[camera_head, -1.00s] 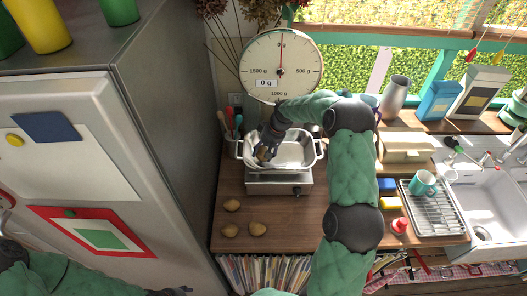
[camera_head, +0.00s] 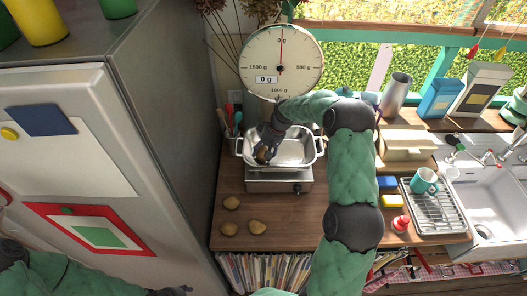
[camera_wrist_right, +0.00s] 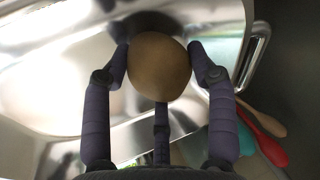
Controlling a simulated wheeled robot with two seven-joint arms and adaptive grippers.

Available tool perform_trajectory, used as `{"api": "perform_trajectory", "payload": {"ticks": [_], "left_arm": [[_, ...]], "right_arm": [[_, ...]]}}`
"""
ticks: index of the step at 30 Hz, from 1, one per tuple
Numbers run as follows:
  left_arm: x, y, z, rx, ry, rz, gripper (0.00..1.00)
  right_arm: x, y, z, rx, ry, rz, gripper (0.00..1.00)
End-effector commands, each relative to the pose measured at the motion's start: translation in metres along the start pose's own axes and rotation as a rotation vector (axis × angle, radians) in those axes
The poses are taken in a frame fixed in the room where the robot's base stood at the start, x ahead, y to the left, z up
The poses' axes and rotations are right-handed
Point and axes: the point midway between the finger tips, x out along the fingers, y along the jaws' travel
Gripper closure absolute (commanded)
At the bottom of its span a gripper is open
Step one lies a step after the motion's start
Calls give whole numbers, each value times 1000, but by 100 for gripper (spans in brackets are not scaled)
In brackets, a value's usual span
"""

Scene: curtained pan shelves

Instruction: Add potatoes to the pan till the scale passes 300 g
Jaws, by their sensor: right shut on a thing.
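My right gripper (camera_head: 265,150) reaches over the left part of the silver pan (camera_head: 297,150), which sits on the scale base (camera_head: 270,182). In the right wrist view the gripper (camera_wrist_right: 159,72) is shut on a brown potato (camera_wrist_right: 159,66), with the bright pan (camera_wrist_right: 50,70) behind it. I cannot tell whether the potato touches the pan. The round scale dial (camera_head: 281,60) has its needle at the top, and its small display reads 0 g. My left gripper is not clearly visible.
A fridge (camera_head: 110,130) stands close on the left. Utensils (camera_head: 234,118) stand left of the pan. A dish rack (camera_head: 432,205) with a teal cup (camera_head: 424,180), sponges and a sink (camera_head: 490,190) are on the right. Counter around the potatoes is clear.

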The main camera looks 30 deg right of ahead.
Motion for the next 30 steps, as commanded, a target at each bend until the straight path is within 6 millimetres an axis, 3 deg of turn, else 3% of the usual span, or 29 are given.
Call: {"api": "perform_trajectory", "payload": {"ticks": [26,27,30], "left_arm": [[9,-3,0,0,0,0,47],[9,-3,0,0,0,0,47],[9,-3,0,0,0,0,47]], "right_arm": [[11,3,2,0,-1,0,78],[11,3,2,0,-1,0,37],[11,3,3,0,-2,0,15]]}}
